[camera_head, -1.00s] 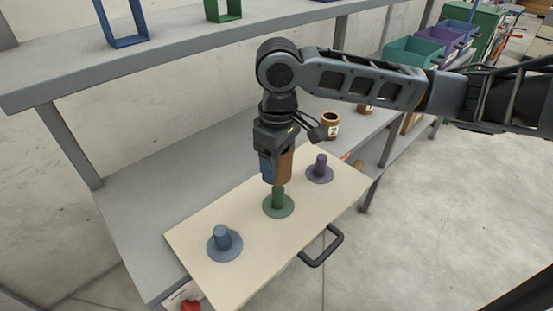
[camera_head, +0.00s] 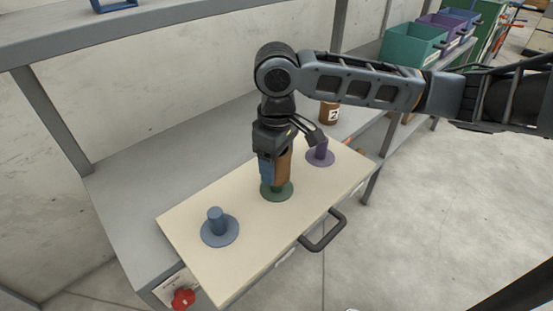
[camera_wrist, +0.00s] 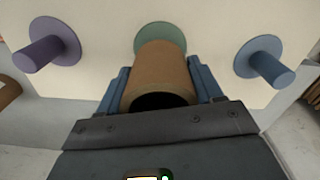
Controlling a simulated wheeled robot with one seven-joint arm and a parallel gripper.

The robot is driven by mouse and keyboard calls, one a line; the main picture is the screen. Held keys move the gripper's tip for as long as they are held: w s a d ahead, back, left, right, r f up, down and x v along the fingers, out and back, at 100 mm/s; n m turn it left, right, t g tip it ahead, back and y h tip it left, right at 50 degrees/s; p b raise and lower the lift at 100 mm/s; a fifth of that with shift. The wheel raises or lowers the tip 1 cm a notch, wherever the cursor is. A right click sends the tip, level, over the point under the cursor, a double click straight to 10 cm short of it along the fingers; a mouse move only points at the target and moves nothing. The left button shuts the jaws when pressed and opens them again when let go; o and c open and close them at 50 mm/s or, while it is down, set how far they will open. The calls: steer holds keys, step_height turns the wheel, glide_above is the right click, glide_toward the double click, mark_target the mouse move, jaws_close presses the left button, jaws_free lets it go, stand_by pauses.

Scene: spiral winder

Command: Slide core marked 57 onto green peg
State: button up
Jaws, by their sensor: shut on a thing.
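My gripper (camera_head: 270,170) is shut on a brown core (camera_head: 284,168), which also shows between the blue fingers in the wrist view (camera_wrist: 163,78). The core is upright over the green peg's round base (camera_head: 277,191). The green base also shows behind the core in the wrist view (camera_wrist: 160,36). The green post is hidden, and the core's lower end appears at or just above the base; I cannot tell if they touch. No number is visible on the held core.
On the cream board (camera_head: 245,262) stand a blue peg (camera_head: 217,223) at left and a purple peg (camera_head: 320,152) at right. Another brown core marked 2 (camera_head: 329,113) stands behind. A black handle (camera_head: 323,232) and a red knob (camera_head: 183,299) are at the front. Coloured bins (camera_head: 412,48) are at upper right.

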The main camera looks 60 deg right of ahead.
steer(key=shift+f+b, duration=1)
steer(key=shift+f, duration=0.9)
steer(key=o, duration=1.1)
step_height(320, 180, up, 8)
steer(key=shift+f, duration=0.1)
steer(key=shift+w, duration=0.1)
